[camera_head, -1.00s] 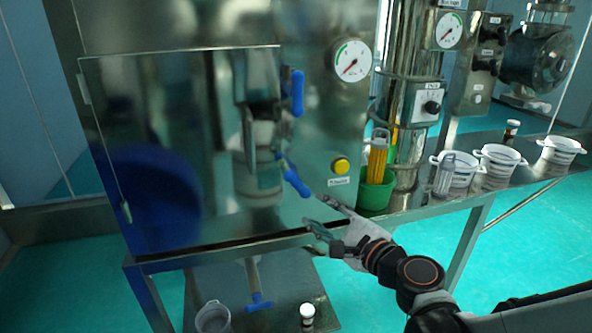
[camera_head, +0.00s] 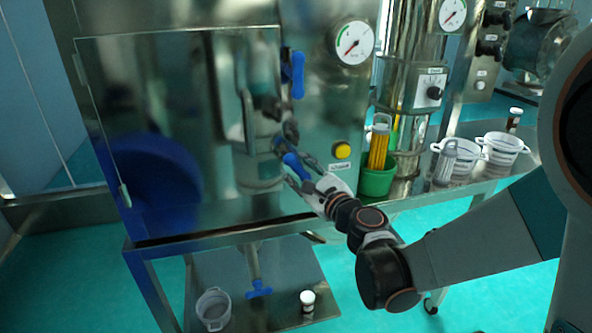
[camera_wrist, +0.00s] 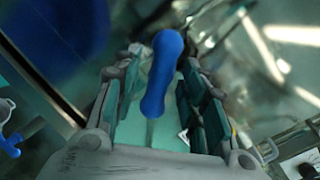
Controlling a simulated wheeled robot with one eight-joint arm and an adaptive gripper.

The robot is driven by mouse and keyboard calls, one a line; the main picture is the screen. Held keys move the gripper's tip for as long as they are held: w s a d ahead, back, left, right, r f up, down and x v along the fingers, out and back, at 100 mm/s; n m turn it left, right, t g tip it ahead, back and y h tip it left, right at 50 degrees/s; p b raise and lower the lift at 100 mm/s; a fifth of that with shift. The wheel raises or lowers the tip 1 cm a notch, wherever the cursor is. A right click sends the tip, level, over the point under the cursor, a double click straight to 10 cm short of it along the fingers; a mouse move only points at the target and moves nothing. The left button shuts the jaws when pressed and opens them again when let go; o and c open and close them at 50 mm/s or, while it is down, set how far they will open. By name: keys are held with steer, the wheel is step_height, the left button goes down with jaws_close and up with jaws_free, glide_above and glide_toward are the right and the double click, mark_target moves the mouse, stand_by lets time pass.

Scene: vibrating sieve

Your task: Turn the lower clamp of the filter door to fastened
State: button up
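The lower clamp has a blue handle (camera_head: 292,163) that slants down to the right. My gripper (camera_head: 300,170) is at this lower handle, with its fingers around it.
A yellow button (camera_head: 342,151) sits just right of the lower clamp. A green cup (camera_head: 377,181) with yellow sticks and white tubs (camera_head: 502,146) stand on the bench to the right. A lower shelf (camera_head: 280,268) holds a bucket and a small bottle.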

steer(key=shift+x, duration=1.2)
jaws_close()
steer(key=shift+n, duration=0.4)
steer(key=n+g, duration=0.1)
steer(key=n, duration=0.3)
steer(key=shift+s+a+h+p, duration=0.1)
steer(key=shift+h+p, duration=0.3)
steer(key=n+h, duration=0.1)
steer(key=n, duration=0.3)
steer(key=shift+f+n+h+p, duration=0.2)
steer(key=shift+n+h+p, duration=0.1)
steer(key=shift+h+p, duration=0.1)
